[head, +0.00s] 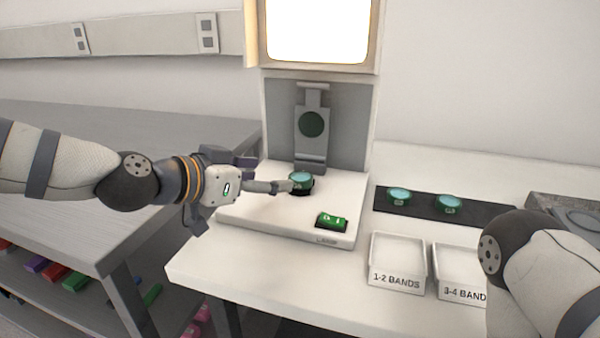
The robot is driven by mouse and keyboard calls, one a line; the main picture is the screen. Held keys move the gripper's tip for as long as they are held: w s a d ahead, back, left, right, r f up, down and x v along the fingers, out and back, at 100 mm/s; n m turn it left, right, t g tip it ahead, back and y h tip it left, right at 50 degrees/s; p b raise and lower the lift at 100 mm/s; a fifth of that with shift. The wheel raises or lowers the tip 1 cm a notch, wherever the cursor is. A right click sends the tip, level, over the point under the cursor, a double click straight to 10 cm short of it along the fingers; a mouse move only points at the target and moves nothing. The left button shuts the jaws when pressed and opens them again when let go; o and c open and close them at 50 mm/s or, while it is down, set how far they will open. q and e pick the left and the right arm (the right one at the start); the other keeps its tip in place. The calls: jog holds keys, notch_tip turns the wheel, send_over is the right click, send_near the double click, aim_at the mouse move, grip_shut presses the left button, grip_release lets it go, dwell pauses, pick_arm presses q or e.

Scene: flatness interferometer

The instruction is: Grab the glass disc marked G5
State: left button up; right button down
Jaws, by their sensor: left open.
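Three teal glass discs show, and I cannot read a G5 mark on any of them. One disc (301,178) sits on the white base of the instrument (262,212). Two more, a left disc (399,195) and a right disc (449,203), rest on a black mat (425,206) at the right. My left gripper (287,186) is open, its fingers reaching right to the near left side of the disc on the base. I cannot tell whether they touch it. My right arm is at the lower right, with its gripper out of view.
A small green display block (332,222) sits on the base's front. White trays labelled 1-2 BANDS (397,280) and 3-4 BANDS (462,291) stand at the table's front. A grey upright with a dark round window (311,124) and a bright screen (318,32) rise behind the base.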

aim_at(296, 179)
pick_arm(q)
jog(key=shift+w+d+f, duration=0.35)
jog(key=shift+d+f, duration=0.15)
jog(key=shift+d, duration=0.1)
jog(key=shift+w+d+f, duration=0.35)
jog(key=shift+d+f, duration=0.15)
jog(key=shift+d, duration=0.05)
jog(key=x, duration=0.3)
jog(key=b+x, duration=0.1)
jog(key=x, duration=0.1)
jog(key=shift+w+a+f, duration=0.1)
jog(key=shift+w+a, duration=0.15)
jog(key=shift+w, duration=0.25)
jog(key=shift+w+d, duration=0.2)
pick_arm(e)
jog(key=s+f, duration=0.2)
jog(key=shift+s+g, duration=0.4)
pick_arm(q)
jog(key=c, duration=1.3)
